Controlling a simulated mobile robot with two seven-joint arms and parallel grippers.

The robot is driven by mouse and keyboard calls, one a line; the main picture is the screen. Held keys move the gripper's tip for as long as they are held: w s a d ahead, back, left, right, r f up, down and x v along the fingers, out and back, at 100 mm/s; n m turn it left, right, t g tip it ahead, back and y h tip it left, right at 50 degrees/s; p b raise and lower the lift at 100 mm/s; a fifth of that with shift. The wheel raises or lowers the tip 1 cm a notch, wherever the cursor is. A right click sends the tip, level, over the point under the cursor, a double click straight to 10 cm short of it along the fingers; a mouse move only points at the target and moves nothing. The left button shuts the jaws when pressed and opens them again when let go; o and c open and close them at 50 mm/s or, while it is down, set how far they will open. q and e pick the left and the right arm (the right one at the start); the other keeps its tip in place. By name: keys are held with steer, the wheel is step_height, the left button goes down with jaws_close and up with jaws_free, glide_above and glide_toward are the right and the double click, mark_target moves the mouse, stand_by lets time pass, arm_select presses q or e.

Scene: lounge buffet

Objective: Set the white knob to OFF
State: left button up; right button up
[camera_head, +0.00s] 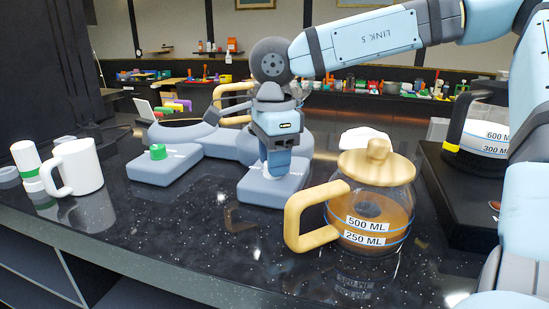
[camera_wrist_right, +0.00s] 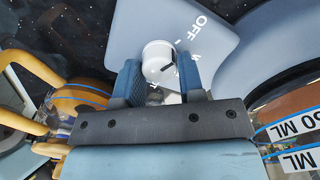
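The white knob (camera_wrist_right: 158,62) shows in the right wrist view on a grey-blue base (camera_wrist_right: 215,42) printed OFF. A short dark mark is on its lower right side; the OFF print is to its upper right. My right gripper (camera_wrist_right: 161,72) has one blue finger on each side of the knob, with no clear gap, and appears shut on it. My left gripper is in neither view.
A glass pot with a wooden handle (camera_head: 375,200) stands close right of my gripper. A similar base with a green knob (camera_head: 158,152) is to the left. A white mug (camera_head: 78,166) is near the left counter edge; bare dark counter (camera_head: 180,225) lies in front.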

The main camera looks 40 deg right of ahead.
steer(key=o, duration=0.4)
steer(key=shift+r, duration=0.1)
step_height(320, 180, up, 14)
steer(key=shift+f+p, duration=0.15)
steer(key=shift+p, duration=0.95)
steer(key=shift+a+f, duration=0.1)
